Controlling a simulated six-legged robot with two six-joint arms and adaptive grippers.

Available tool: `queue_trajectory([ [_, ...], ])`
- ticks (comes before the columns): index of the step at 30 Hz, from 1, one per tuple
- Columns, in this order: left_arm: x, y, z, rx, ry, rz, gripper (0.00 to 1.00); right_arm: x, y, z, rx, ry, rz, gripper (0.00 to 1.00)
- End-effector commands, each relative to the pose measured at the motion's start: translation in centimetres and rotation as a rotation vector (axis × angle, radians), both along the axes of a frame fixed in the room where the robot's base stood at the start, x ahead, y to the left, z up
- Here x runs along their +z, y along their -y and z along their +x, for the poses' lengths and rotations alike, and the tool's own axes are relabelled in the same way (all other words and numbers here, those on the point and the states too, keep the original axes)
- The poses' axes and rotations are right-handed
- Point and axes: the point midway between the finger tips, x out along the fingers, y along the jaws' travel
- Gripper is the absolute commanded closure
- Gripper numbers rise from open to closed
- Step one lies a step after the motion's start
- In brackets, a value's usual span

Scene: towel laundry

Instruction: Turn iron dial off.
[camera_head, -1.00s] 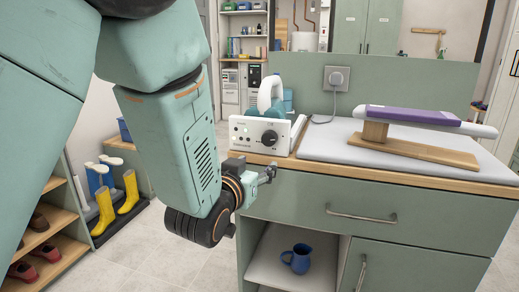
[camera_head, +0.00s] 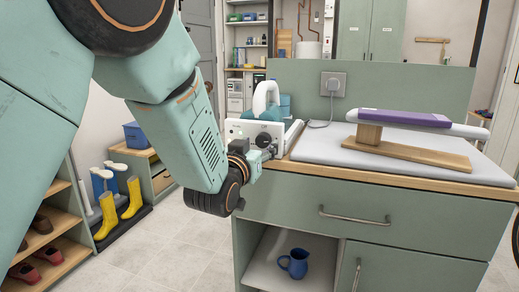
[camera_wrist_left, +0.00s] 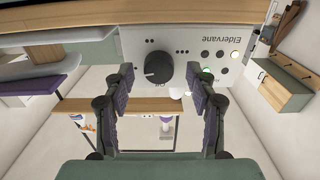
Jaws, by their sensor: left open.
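The iron station has a white front panel (camera_head: 240,128) and stands on the left end of the counter. Its black round dial (camera_head: 265,140) is partly hidden by my left gripper (camera_head: 272,151) in the head view. In the left wrist view the dial (camera_wrist_left: 158,67) sits between the two open fingers (camera_wrist_left: 160,80) of my left gripper, one on each side. Contact between fingers and dial cannot be told. A green light (camera_wrist_left: 207,73) shows on the panel near one fingertip. The white iron handle (camera_head: 265,96) rises behind the panel. My right gripper is not in view.
A purple-topped sleeve board (camera_head: 405,118) stands on the grey ironing pad (camera_head: 325,150) to the right. A wall socket (camera_head: 333,84) is behind. Yellow boots (camera_head: 132,197) are at the left.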

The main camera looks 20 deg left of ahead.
Motion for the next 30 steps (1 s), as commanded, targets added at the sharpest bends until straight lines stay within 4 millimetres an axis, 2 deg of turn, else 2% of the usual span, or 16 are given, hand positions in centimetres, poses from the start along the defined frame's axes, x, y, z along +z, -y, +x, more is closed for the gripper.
queue_trajectory([
  [4,-0.07,0.08,0.77,0.001,-0.001,0.000,0.43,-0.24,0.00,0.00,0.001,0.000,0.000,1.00],
  [13,0.01,0.18,0.82,0.003,-0.001,0.000,0.43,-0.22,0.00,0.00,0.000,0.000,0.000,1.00],
  [30,0.00,0.19,0.81,0.002,-0.001,0.001,0.92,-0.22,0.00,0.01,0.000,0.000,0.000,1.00],
])
